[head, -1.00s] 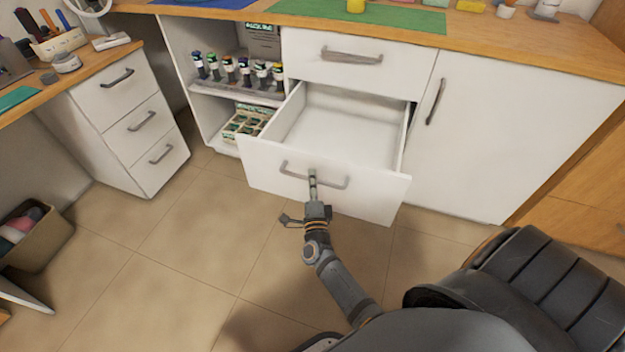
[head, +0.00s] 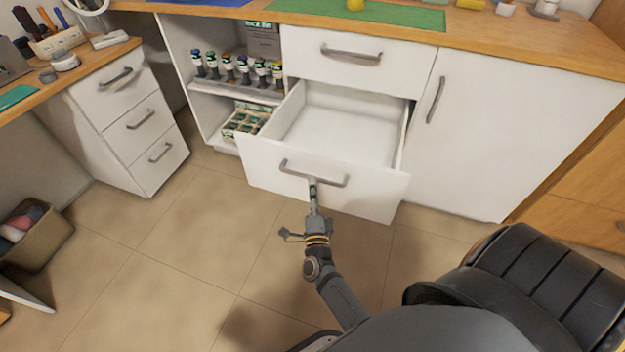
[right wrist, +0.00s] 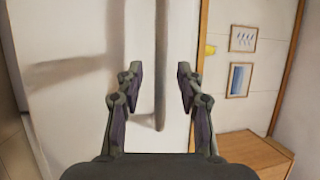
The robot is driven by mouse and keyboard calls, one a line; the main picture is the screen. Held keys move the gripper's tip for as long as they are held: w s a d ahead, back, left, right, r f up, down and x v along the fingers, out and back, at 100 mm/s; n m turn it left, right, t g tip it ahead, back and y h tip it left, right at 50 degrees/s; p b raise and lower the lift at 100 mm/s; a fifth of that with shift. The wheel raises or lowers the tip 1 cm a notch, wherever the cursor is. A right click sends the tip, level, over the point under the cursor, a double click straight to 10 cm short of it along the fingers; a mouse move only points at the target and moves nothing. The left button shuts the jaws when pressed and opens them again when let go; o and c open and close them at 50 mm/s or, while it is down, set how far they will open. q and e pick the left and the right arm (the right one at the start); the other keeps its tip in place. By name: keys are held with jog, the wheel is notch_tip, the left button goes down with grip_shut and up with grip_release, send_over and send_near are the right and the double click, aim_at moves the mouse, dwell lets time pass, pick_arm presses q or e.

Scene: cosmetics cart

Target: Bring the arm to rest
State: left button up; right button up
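My right gripper (head: 313,184) is at the front of the pulled-out white drawer (head: 375,195), at the lower edge of its grey bar handle (head: 335,181). In the right wrist view its two fingers (right wrist: 157,74) are apart, with nothing held between them. The grey handle (right wrist: 161,55) shows ahead in the gap between the fingers. I cannot tell whether the fingertips still overlap the bar. The drawer stands open and its visible inside is empty. My left gripper is not in view.
A closed drawer (head: 350,66) and a closed cupboard door (head: 510,130) flank the open drawer above and right. Open shelves with several bottles (head: 235,68) are at left. A black padded seat (head: 540,285) is at lower right. Tiled floor (head: 190,240) is free at left.

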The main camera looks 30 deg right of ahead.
jog(key=v, duration=0.3)
jog(key=shift+s, duration=0.1)
dwell(0.3)
